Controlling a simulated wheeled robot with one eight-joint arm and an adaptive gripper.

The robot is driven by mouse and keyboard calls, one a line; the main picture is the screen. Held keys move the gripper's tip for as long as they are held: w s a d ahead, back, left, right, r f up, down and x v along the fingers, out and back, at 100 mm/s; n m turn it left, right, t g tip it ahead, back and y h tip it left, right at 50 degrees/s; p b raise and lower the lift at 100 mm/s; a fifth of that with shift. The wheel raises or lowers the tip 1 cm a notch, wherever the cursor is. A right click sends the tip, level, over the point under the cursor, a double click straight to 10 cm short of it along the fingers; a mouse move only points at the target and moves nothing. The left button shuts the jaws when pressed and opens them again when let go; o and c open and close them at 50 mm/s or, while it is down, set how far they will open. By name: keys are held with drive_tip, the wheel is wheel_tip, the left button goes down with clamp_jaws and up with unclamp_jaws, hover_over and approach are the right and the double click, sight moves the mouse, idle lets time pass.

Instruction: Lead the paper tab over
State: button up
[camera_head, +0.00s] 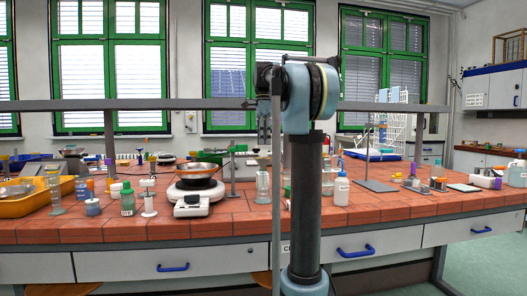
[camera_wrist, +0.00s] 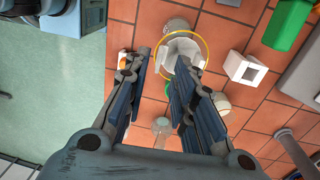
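My gripper (camera_wrist: 162,60) shows in the wrist view with its two dark, ridged fingers apart and nothing held between them. Just beyond the fingertips, on the red tiles, is a small white piece (camera_wrist: 181,52) with a thin orange-yellow ring around it. I cannot tell whether this is the paper tab; no paper tab can be made out for sure in either view. In the head view, my arm stands in front of the bench and my gripper is not visible.
The tiled bench (camera_head: 250,226) is crowded. A white block with a square hole (camera_wrist: 245,68) and a green object (camera_wrist: 287,22) lie right of the fingers. Green floor (camera_wrist: 45,95) is at left.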

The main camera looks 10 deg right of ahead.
sight(264, 153)
drive_tip(key=shift+s+f, duration=0.2)
drive_tip(key=shift+f, duration=1.85)
clamp_jaws()
